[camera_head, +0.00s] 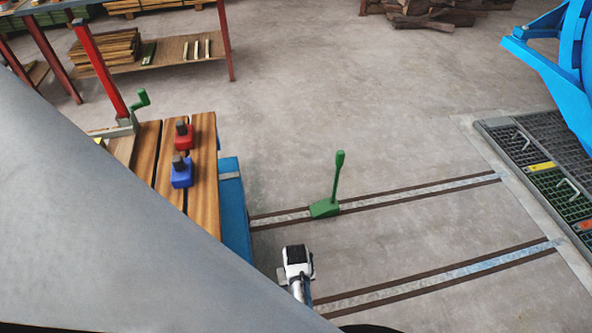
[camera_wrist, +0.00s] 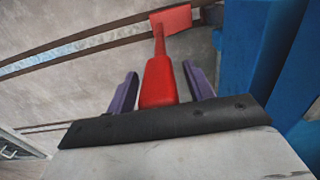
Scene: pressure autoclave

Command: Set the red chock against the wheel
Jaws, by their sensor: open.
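The red chock (camera_wrist: 172,20) shows in the wrist view as a small wedge by a dark rail, with a thin stem leading up to a thick red handle (camera_wrist: 158,82). My gripper (camera_wrist: 160,70) is open, with its two purple fingers on either side of the handle. I cannot tell whether they touch it. In the head view, the red chock is not visible and my arm hides part of the scene. A dark part right of the wedge in the wrist view may be the wheel, but it is too small to tell.
A blue cart (camera_head: 232,205) with a wooden plank top (camera_head: 204,185) stands at the rails. A green chock (camera_head: 325,208) with an upright handle sits on the far rail. A red block (camera_head: 184,138) and a blue block (camera_head: 181,175) rest on the planks.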

